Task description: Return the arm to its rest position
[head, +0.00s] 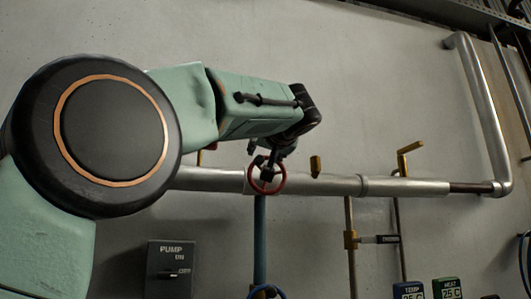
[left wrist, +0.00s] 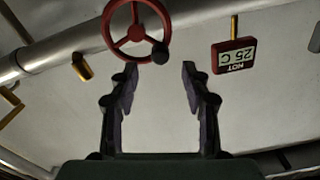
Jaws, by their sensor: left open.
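My left arm comes in from the left in the head view and reaches over the pipe. Its left gripper (head: 267,167) is small and partly dark there, overlapping the red handwheel (head: 281,184) in the picture. In the left wrist view the gripper (left wrist: 159,66) is open, its two fingers apart with nothing between them. The red handwheel (left wrist: 136,34) with a dark knob lies beyond the fingertips, just past the left finger in the picture. Contact with the wheel is not seen. My right gripper is not in view.
A silver pipe (head: 405,187) runs along the wall with yellow valve handles (head: 410,148). A pump switch box (head: 171,268) and temperature displays (head: 446,288) are below. Bare wall (head: 370,80) fills the upper middle.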

